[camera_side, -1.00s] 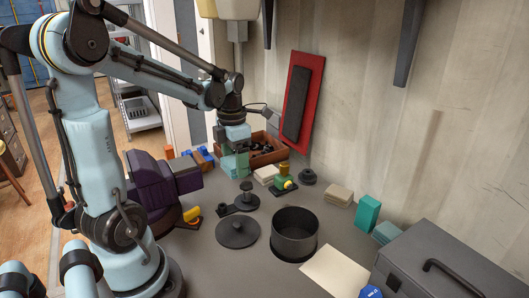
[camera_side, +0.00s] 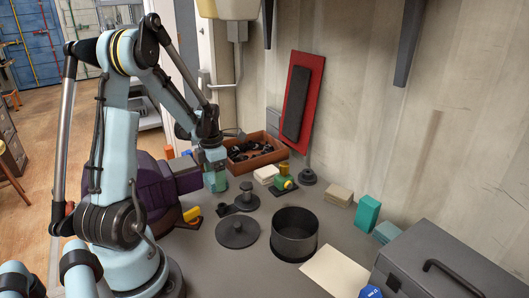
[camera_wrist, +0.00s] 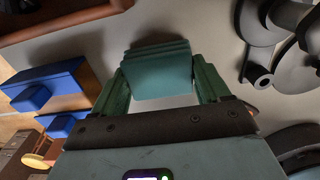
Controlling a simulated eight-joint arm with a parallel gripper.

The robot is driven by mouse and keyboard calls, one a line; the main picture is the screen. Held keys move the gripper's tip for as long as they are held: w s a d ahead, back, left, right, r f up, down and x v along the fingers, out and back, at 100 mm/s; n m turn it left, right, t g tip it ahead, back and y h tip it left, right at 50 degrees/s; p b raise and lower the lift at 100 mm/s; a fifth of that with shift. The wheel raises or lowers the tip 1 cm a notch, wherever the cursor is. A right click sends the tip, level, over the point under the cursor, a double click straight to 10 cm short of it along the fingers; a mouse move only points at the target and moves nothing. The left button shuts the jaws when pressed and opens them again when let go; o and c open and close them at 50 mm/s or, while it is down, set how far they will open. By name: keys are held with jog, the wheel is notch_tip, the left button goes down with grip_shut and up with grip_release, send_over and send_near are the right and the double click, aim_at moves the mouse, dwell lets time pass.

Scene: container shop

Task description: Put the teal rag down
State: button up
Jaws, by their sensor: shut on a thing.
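The teal rag (camera_wrist: 158,72), a folded layered pad, sits between the two green fingers of my gripper (camera_wrist: 160,88) in the wrist view. My gripper is shut on it. In the side view my gripper (camera_side: 215,182) is low over the grey bench, just right of the purple vise (camera_side: 150,185). The rag is hard to separate from the green fingers there. I cannot tell whether it touches the bench top.
A brown tray (camera_side: 279,154) of black parts stands behind my gripper. A lid (camera_side: 237,234), black pot (camera_side: 295,248), green-and-yellow item (camera_side: 284,185) and beige pads (camera_side: 339,196) are to the right. Blue blocks (camera_wrist: 45,88) lie left in the wrist view.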

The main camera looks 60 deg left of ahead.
jog(key=shift+f, duration=0.15)
jog(key=o, duration=1)
notch_tip(320, 180, up, 12)
jog(key=w+d+m+t, duration=0.1)
jog(key=d+m+t, duration=0.1)
jog(key=d+m, duration=0.7)
jog(key=d+r+m+t, duration=0.1)
jog(key=d+m+t, duration=0.1)
jog(key=d+m, duration=0.7)
jog(key=w+d+m+t, duration=0.1)
jog(key=d+m+t, duration=0.2)
jog(key=d+m, duration=0.6)
jog(key=shift+w+r+m, duration=0.1)
jog(key=shift+w+m, duration=0.05)
jog(key=shift+m, duration=2.1)
jog(key=shift+w+r+m, duration=0.1)
jog(key=shift+w+m, duration=0.05)
jog(key=shift+m, duration=2.1)
